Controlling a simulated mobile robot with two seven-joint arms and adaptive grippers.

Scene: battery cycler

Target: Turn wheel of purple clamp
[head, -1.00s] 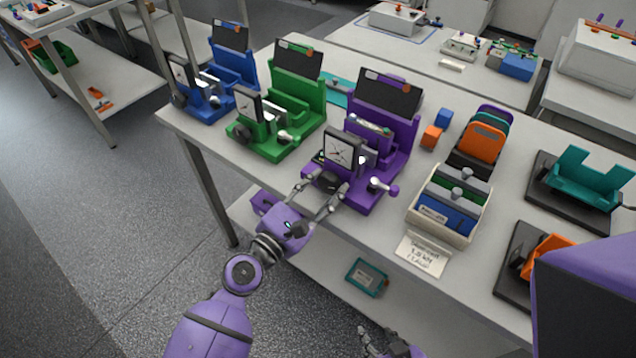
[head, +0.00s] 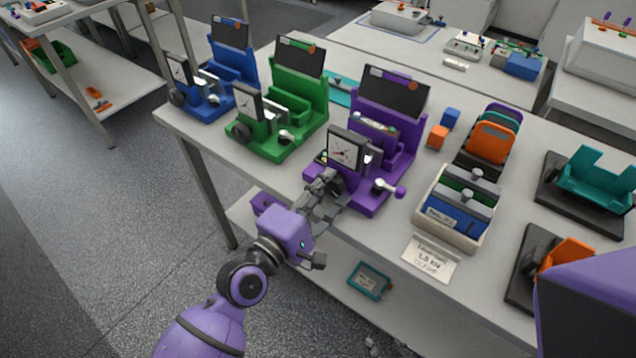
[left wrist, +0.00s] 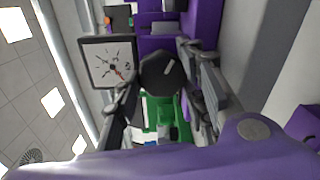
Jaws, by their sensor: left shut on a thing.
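The purple clamp (head: 402,133) stands on the near side of the table, with a square white-faced gauge (head: 345,151) and a silver lever with a purple knob (head: 399,192). Its dark round wheel (left wrist: 163,75) shows in the left wrist view with a pale line on its face. My left gripper (head: 330,186) is at the clamp's front, its fingers on either side of the wheel and shut on it. The fingers hide most of the wheel in the head view. Only small tips of my right gripper (head: 372,345) show at the bottom edge.
A green clamp (head: 300,95) and a blue clamp (head: 232,68) stand to the left. A cream box (head: 450,234) of coloured packs and a paper label (head: 431,258) lie to the right. A teal case (head: 370,281) is on the lower shelf.

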